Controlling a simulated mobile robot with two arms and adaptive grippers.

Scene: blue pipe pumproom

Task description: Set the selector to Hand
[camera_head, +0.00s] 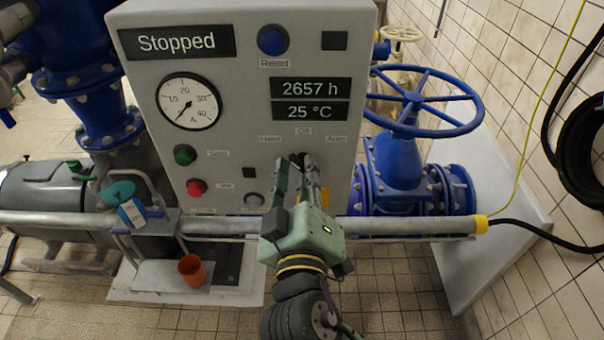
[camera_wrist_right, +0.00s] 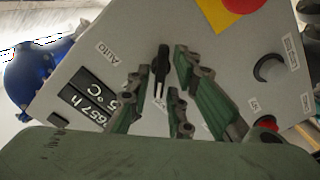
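The selector (camera_head: 301,159) is a small black knob on the grey control panel (camera_head: 240,110). Its labels read Hand (camera_head: 270,139) at left, Off (camera_head: 303,131) above and Auto (camera_head: 336,139) at right. My right gripper (camera_head: 297,165) is in front of it, one finger on each side. In the right wrist view the black knob (camera_wrist_right: 161,65) stands between the open fingers (camera_wrist_right: 163,72), its white-marked end downward in the picture. It seems to point near Off, but fingers partly hide this. I cannot tell whether a finger touches it. My left gripper is not in view.
A yellow-and-red part (camera_wrist_right: 232,12) is near the knob. A horizontal rail (camera_head: 405,226) runs before the panel. A blue valve wheel (camera_head: 425,101) is at right.

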